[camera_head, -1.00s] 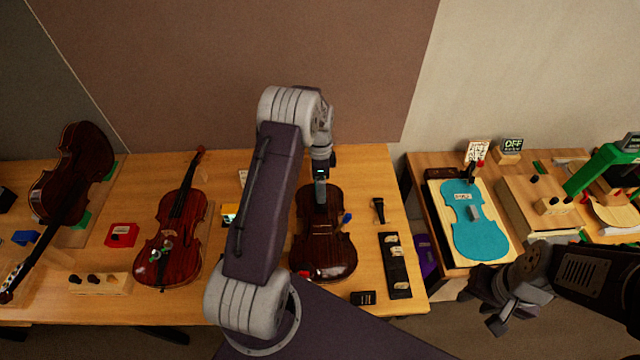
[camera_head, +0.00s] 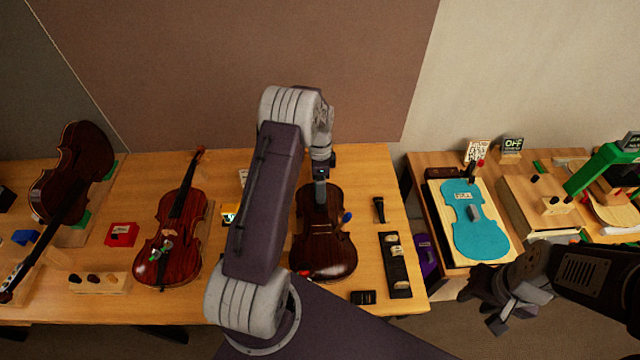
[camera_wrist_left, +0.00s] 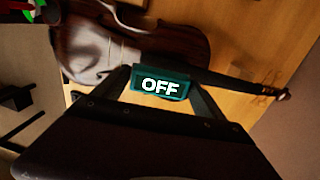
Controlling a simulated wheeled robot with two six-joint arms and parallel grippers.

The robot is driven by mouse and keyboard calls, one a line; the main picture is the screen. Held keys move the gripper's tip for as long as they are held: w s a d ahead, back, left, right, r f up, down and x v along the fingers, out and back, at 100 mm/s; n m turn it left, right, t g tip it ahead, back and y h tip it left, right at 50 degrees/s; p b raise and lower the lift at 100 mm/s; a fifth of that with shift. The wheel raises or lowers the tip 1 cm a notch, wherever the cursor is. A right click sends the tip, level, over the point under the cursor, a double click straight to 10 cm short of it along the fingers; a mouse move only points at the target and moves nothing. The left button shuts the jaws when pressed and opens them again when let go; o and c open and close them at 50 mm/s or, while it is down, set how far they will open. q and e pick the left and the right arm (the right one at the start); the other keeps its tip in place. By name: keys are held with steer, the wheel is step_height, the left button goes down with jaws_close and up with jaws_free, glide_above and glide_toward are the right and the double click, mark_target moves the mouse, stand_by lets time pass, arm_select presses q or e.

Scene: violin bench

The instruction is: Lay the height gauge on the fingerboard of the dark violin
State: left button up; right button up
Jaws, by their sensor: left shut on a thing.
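The dark violin (camera_head: 335,262) lies face up on the wooden bench, its body partly behind my left arm. It also shows in the left wrist view (camera_wrist_left: 185,35), with its neck running to the right. My left gripper (camera_head: 320,190) points down over the neck end of that body. It is shut on the height gauge (camera_wrist_left: 160,86), whose teal display reads OFF in the left wrist view. I cannot tell whether the gauge touches the fingerboard. My right gripper (camera_head: 487,308) looks open and empty, in front of the right-hand bench.
A redder violin (camera_head: 165,250) lies to the left, another instrument (camera_head: 75,170) beyond it. A dark tray (camera_head: 396,265) and a small black block (camera_head: 363,297) lie right of the dark violin. A blue violin-shaped plate (camera_head: 480,235) is on the right bench.

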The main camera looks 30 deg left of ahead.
arm_select(q)
steer(key=shift+f+b, duration=1.45)
steer(key=shift+f, duration=0.75)
steer(key=o, duration=1.3)
steer(key=shift+r, duration=0.3)
steer(key=r, duration=0.2)
steer(key=r+b, duration=0.1)
steer(key=r, duration=0.2)
steer(key=r+b, duration=0.1)
steer(key=r, duration=0.1)
steer(key=shift+w+a+r, duration=0.2)
steer(key=shift+w+r, duration=0.15)
steer(key=shift+r, duration=0.4)
